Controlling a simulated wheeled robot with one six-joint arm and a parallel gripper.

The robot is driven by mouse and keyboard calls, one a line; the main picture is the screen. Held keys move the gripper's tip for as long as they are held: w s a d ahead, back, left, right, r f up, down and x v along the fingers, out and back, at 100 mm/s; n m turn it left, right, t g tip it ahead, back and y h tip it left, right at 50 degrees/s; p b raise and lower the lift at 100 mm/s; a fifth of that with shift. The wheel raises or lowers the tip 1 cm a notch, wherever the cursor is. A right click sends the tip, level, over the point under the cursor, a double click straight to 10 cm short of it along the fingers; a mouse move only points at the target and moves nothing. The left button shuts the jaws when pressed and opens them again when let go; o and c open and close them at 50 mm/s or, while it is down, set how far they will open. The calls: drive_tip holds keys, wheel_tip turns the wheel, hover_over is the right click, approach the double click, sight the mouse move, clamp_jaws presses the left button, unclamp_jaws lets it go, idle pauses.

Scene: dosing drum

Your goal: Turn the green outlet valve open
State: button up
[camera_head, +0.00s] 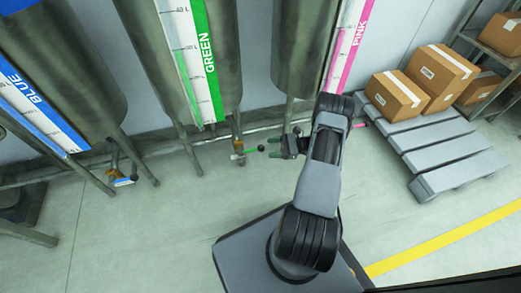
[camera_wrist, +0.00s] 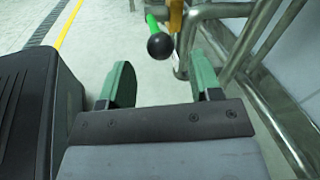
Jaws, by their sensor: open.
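The green outlet valve has a green lever (camera_head: 250,151) ending in a black ball knob (camera_head: 261,148), below the tank marked GREEN (camera_head: 222,50). Its lever points right, toward my gripper (camera_head: 284,145). In the wrist view, the black knob (camera_wrist: 160,46) and green lever (camera_wrist: 151,22) lie just beyond the fingertips, roughly centred between them. My gripper (camera_wrist: 162,75) is open and empty, with its two green fingers apart. The orange valve body (camera_wrist: 176,16) shows behind the knob, partly cut off by the picture's top edge.
Metal pipes (camera_wrist: 252,45) run close by the right finger. The blue tank's valve lever (camera_head: 124,182) is at the left, and a pink lever (camera_head: 360,125) shows right of my arm. A grey pallet (camera_head: 455,178) with boxes stands at the right. The floor in front is clear.

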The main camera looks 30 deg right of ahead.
sight(261, 148)
drive_tip(key=shift+b+x, duration=0.45)
drive_tip(key=shift+x, duration=2.2)
drive_tip(key=shift+c, duration=0.3)
clamp_jaws()
